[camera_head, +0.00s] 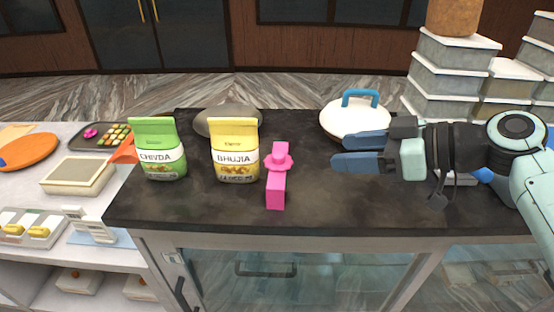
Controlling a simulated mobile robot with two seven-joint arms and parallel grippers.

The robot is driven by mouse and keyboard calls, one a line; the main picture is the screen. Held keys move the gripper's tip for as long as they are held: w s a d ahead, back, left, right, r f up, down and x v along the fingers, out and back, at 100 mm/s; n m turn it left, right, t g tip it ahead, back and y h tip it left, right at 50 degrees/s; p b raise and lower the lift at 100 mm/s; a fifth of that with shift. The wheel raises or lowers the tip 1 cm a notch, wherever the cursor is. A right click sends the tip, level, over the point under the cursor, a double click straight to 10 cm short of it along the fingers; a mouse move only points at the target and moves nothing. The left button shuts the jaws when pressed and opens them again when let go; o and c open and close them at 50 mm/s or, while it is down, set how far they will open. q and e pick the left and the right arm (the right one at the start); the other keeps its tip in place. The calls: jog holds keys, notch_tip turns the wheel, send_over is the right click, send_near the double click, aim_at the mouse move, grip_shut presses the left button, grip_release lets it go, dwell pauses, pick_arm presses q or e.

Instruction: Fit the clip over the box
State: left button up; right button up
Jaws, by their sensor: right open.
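A bright pink piece (276,190) stands on the dark counter, right of the bhujia packet. It has a block-like lower part and a flower-shaped part near its top. I cannot tell whether it is the clip, the box or both together. My right gripper (342,152) reaches in from the right with its blue fingers pointing left. It is open and empty, apart from the pink piece and to its right. My left gripper is not in view.
A green chivda packet (160,160) and a yellow bhujia packet (235,163) stand left of the pink piece. A white lidded pot (338,120) stands behind my right gripper. Stacked containers (452,78) rise at the back right.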

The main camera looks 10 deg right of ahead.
send_near(282, 155)
jog(key=x, duration=0.3)
jog(key=shift+a+f+p, duration=0.1)
jog(key=shift+a+p, duration=0.05)
jog(key=shift+p, duration=0.25)
jog(key=shift+a, duration=0.15)
jog(key=p+x, duration=0.1)
jog(key=x, duration=0.4)
jog(key=shift+w, duration=0.2)
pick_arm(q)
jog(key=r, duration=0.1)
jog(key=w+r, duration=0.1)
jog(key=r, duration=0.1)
pick_arm(e)
jog(key=shift+s, duration=0.2)
grip_shut()
